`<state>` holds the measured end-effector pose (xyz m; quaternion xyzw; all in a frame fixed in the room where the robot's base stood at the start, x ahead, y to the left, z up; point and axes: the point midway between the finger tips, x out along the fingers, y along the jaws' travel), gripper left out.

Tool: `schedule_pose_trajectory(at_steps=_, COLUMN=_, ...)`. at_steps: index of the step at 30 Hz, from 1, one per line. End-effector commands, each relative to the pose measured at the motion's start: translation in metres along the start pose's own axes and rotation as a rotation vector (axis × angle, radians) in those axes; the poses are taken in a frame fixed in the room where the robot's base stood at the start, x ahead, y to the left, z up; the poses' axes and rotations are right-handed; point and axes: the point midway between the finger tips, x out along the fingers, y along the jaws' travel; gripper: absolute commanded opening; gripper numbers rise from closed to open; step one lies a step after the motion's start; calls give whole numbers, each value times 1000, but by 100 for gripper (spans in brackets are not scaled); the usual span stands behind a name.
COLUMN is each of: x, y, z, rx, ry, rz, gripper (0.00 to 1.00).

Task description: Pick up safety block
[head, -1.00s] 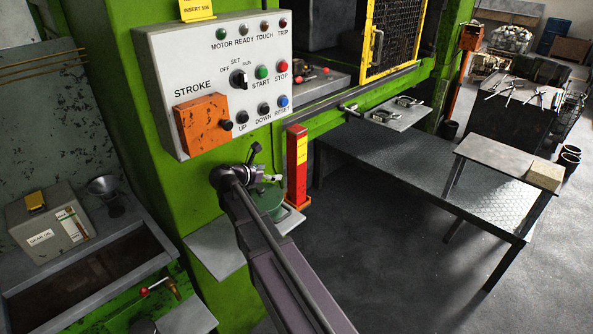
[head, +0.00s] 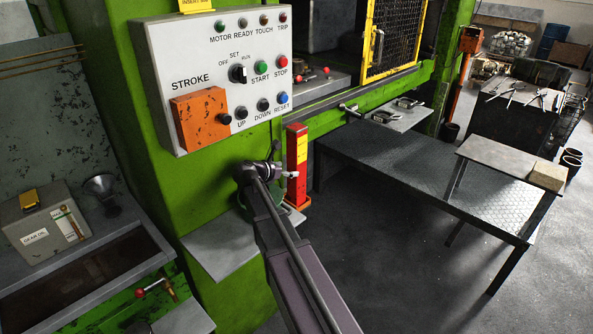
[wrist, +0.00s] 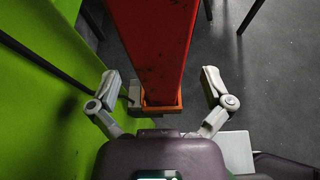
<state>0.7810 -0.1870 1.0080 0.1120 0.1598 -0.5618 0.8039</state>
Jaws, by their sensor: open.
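The safety block is a tall red post (head: 297,160) with yellow bands, standing upright on an orange foot beside the green press column. In the wrist view the red block (wrist: 158,45) runs from the top edge down to its orange-rimmed end, between my two fingers. My gripper (wrist: 161,86) is open, with one finger on each side of the block and visible gaps on both sides. In the head view my gripper (head: 280,173) is at the block's left side, partly covering it. Whether anything touches the block cannot be told.
A grey control box (head: 217,80) juts from the press above my gripper. A grey shelf (head: 222,250) sticks out below my arm. A long dark metal table (head: 430,175) stands to the right. Open floor lies in front of it.

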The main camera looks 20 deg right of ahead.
Motion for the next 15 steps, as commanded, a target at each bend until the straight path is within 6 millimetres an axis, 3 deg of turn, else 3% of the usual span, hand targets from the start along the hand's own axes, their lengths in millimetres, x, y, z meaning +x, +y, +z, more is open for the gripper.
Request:
schedule_pose_trajectory(at_steps=7, x=7, y=1, z=-1, rx=0, ry=0, rz=-1, gripper=100)
schedule_pose_trajectory(at_steps=15, x=38, y=2, z=-3, rx=0, ry=0, rz=-1, gripper=100)
